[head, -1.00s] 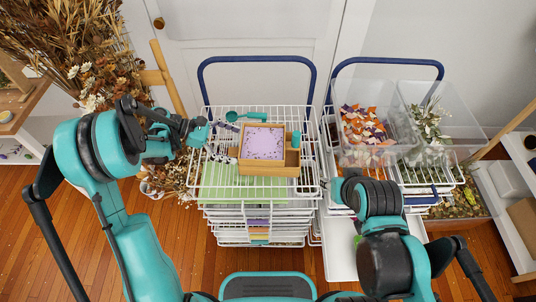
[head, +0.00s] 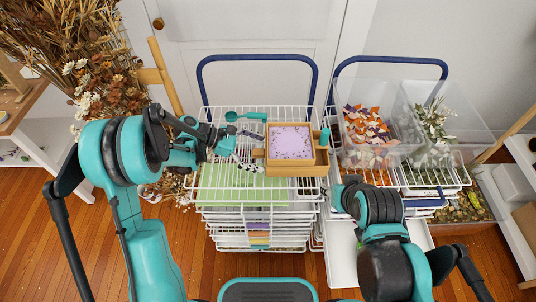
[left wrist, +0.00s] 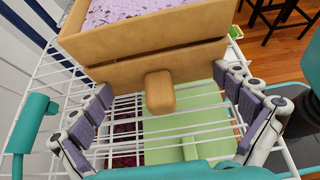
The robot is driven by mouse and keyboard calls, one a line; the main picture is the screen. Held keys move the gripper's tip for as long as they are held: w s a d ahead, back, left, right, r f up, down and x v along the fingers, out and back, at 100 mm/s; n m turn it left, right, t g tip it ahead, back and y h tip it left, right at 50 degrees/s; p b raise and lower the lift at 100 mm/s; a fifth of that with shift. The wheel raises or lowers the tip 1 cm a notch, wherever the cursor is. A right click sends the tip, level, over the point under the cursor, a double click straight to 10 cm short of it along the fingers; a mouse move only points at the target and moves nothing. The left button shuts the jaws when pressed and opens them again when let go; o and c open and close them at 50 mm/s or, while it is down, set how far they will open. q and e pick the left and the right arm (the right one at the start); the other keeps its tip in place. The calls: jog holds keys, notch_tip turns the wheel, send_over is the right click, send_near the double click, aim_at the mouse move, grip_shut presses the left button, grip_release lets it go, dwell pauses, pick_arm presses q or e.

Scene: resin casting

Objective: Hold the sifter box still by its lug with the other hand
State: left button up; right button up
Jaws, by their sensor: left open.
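The wooden sifter box (head: 267,142), with pale purple speckled material inside, sits on the white wire rack. In the left wrist view its wooden wall (left wrist: 150,52) crosses the top, and its short rounded lug (left wrist: 160,92) sticks out toward me. My left gripper (head: 243,158) is at the box's left side. In the left wrist view my left gripper (left wrist: 165,110) is open, with purple-padded fingers on either side of the lug and visible gaps to it. The lug is between the fingers, not gripped. My right arm is at the lower right; its gripper is not discernible.
A green mat (head: 240,190) lies on a level under the wires. A teal item (head: 325,137) stands at the box's right end. Clear bins (head: 368,135) of petals and leaves stand on the right rack.

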pick_arm(q)
grip_shut()
dwell(0.6)
dwell(0.3)
dwell(0.6)
